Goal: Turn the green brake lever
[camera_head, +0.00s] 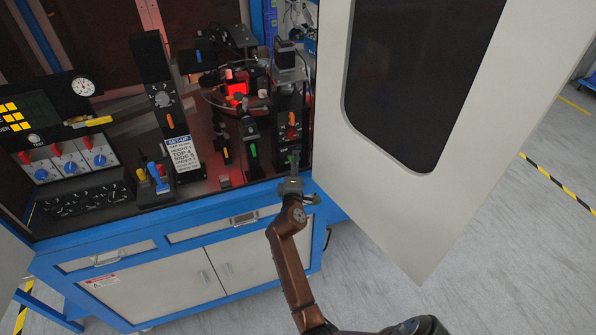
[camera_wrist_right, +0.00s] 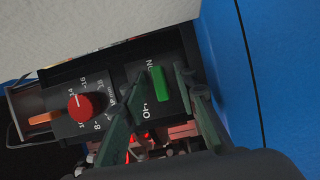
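The green lever (camera_wrist_right: 160,84) is a small bright green bar on a black plate with ON and OFF lettering, in the right wrist view. My right gripper (camera_wrist_right: 158,95) is open, with one dark green finger on each side of the lever. I cannot tell whether either finger touches it. In the head view the right gripper (camera_head: 293,165) is at the cabinet's front edge, below the black post with the orange lever (camera_head: 291,119); the green lever is not clear there. My left gripper is in neither view.
The open grey cabinet door (camera_head: 405,200) stands close to the right of my right arm. Several black stations crowd the cabinet deck; a setup sign (camera_head: 184,154) stands left.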

